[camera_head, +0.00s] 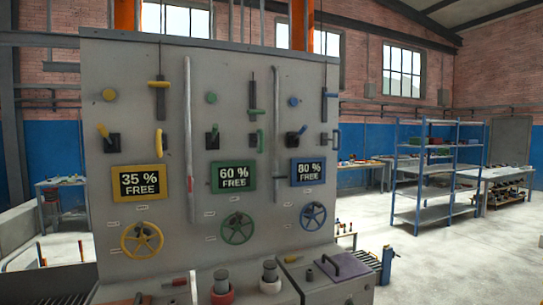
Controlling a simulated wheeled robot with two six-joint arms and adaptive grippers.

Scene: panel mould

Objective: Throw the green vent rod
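The grey panel (230,55) stands ahead with yellow, green and blue columns of controls. In the green column are a round green knob (212,98), a small green lever (213,133), a hanging rod (252,100) with a greenish lower part, and a green handle (260,140). Below are a green-framed "60 % FREE" sign (234,177) and a green handwheel (237,228). A long upright pale rod (275,120) stands right of these. I cannot tell for certain which part is the green vent rod. Neither of my grippers is in view.
A blue shelf rack (433,180) and workbenches (500,174) stand to the right. The floor right of the panel (440,260) is largely clear.

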